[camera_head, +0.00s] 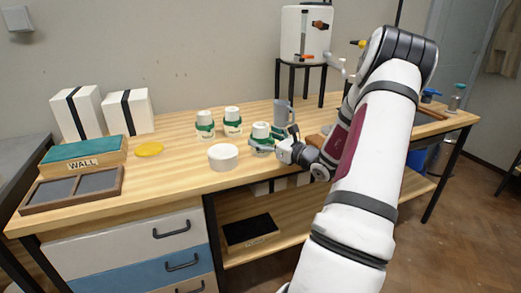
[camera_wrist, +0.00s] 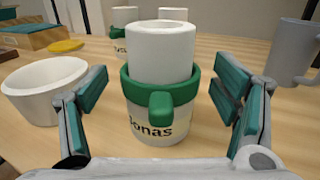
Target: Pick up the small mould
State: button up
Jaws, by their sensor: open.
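A white stepped mould (camera_wrist: 162,122) with a green band and the dark word "Jonas" stands upright in the middle of the wrist view. Its narrower, hollow-topped upper part rises above the band, and a green tab hangs at the front. It also shows on the bench in the head view (camera_head: 261,130), partly hidden by my gripper. My gripper (camera_wrist: 160,88) is open, with one finger on each side of this mould and gaps showing between. Two similar green-banded pieces (camera_head: 205,124) (camera_head: 232,121) stand behind to the left. I cannot tell by size which one is the small mould.
A white round bowl (camera_wrist: 45,90) stands close by my left finger. A grey mug (camera_wrist: 293,50) is at the right. A yellow disc (camera_head: 149,149), a "WALL" box (camera_head: 84,163) and white boxes (camera_head: 128,110) are farther left. A white dispenser (camera_head: 305,35) stands behind.

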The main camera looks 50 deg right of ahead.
jog(key=shift+w+d, duration=0.15)
jog(key=shift+w, duration=0.75)
jog(key=c, duration=1.4)
jog(key=shift+r, duration=0.1)
